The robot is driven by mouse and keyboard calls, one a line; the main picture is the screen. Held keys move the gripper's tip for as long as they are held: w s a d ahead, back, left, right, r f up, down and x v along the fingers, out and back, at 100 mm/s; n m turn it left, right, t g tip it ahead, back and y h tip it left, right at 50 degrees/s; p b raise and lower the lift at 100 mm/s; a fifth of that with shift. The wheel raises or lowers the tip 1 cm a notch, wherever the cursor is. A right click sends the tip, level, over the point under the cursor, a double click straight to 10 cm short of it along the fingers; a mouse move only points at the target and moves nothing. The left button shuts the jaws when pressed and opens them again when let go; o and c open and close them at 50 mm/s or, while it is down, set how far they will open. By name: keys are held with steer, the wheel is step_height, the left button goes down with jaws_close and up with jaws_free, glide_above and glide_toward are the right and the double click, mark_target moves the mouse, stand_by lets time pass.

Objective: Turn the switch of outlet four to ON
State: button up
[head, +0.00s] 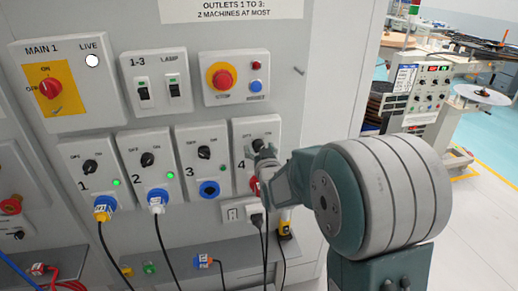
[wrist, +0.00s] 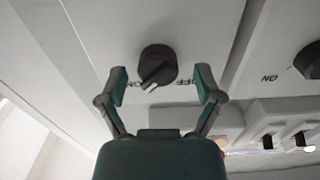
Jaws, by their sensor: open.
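The outlet four panel (head: 240,132) is the rightmost of the row, with a black rotary switch (head: 258,146) partly hidden behind my gripper (head: 265,156). The wrist view shows the switch (wrist: 158,62) upside down, between the ON label on the left and the OFF label on the right. Its white pointer mark tilts to the lower left, on the ON label's side. My gripper (wrist: 161,82) is open, with one finger on each side of the switch and a visible gap to both. The panel's lamp is hidden.
Outlet panels one (head: 75,148), two (head: 132,140) and three (head: 190,135) stand to the left; one and two have green lamps lit. A red stop button (head: 222,79) is above. Black cables hang below. A red plug (head: 253,187) sits under the outlet four switch.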

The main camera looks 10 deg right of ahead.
steer(key=shift+s, duration=0.1)
steer(key=s, duration=1.1)
steer(key=shift+s, duration=0.4)
